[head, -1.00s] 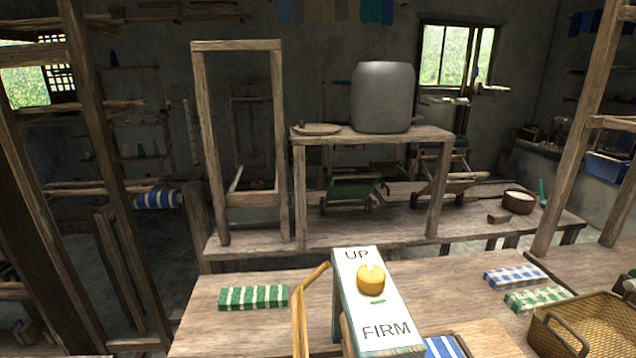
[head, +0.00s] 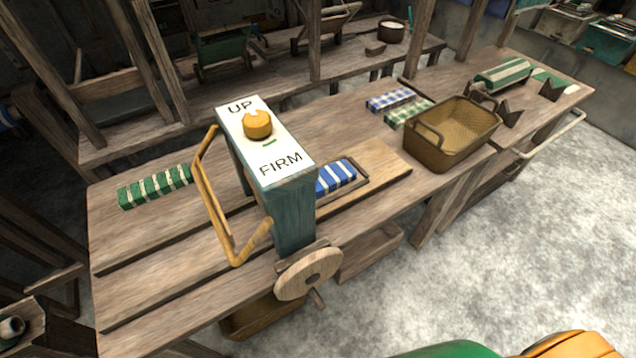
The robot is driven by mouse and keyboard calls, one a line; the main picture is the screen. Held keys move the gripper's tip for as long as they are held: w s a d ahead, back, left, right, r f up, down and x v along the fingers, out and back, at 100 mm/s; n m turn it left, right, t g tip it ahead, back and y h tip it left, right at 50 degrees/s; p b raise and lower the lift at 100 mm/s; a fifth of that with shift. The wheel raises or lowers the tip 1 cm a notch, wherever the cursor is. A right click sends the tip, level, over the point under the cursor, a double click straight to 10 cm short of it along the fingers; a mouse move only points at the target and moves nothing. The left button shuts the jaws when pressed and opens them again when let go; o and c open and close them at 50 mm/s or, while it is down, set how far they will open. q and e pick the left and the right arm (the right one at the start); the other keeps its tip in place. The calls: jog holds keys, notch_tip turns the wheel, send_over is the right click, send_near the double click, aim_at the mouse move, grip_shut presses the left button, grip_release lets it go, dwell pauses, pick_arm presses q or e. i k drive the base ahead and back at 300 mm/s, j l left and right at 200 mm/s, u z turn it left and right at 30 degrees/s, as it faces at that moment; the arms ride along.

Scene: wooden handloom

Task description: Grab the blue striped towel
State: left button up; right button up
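The blue and white striped towel (head: 337,177) lies folded on a light wooden board on the workbench, beside a wooden frame piece. The teal post with the "UP" and "FIRM" top hides its left end. Neither of my grippers is in view.
The teal post (head: 293,217) has a yellow knob (head: 257,124), a bent yellow handle (head: 216,205) and a wooden crank wheel (head: 308,273). A green striped cloth (head: 155,187) lies left. A blue checked cloth (head: 390,98), a green checked cloth (head: 409,114) and a basket (head: 452,150) stand right.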

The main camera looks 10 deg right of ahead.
aim_at(333, 176)
jog(key=i+l+u, duration=0.1)
jog(key=l+u, duration=0.2)
jog(key=l, duration=0.5)
jog(key=l+u, duration=0.35)
jog(key=l, duration=0.45)
jog(key=l+u, duration=0.3)
jog(key=l, duration=0.5)
jog(key=k+l+u, duration=0.15)
jog(key=l+u, duration=0.15)
jog(key=l, duration=0.5)
